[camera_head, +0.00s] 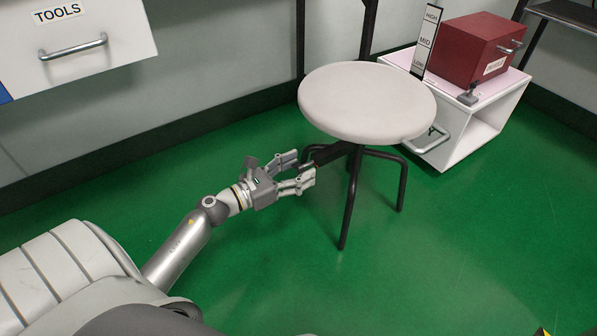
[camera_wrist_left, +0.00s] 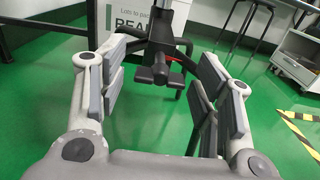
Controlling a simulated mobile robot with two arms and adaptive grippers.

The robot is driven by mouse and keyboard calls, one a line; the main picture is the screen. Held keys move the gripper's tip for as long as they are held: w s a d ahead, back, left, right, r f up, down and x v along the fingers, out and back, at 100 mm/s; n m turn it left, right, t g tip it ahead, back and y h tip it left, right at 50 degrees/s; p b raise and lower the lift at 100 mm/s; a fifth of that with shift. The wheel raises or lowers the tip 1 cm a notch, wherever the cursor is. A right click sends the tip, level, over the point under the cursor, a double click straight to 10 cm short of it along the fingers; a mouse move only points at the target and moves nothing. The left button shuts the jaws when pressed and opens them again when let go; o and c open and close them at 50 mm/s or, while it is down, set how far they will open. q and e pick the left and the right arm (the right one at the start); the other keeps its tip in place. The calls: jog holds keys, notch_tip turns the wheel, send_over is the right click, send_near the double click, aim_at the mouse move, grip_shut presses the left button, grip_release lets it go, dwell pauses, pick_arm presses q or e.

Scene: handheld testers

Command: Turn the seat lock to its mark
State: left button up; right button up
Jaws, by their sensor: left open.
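A round pale stool seat (camera_head: 366,100) stands on dark legs on the green floor. Under its left side a dark lever, the seat lock (camera_head: 328,155), sticks out towards my left gripper (camera_head: 305,166). The gripper is open, with its two fingers at the lever's outer end. In the left wrist view the lever (camera_wrist_left: 157,74) shows as a dark T-shaped handle between the open fingers, with a small bit of red behind it. I cannot tell whether the fingers touch it. No mark for the lock can be made out. My right gripper is out of view.
A white low cabinet (camera_head: 436,160) with a red box (camera_head: 472,50) and a LOW-MID-HIGH scale (camera_head: 426,42) stands behind the stool at right. A TOOLS drawer (camera_head: 75,45) is at upper left. The floor in front is clear.

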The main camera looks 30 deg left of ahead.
pick_arm(q)
jog(key=shift+w+d, duration=0.1)
jog(key=shift+w, duration=0.1)
grip_shut()
dwell(0.3)
jog(key=shift+n+p, duration=0.45)
jog(key=shift+n, duration=0.05)
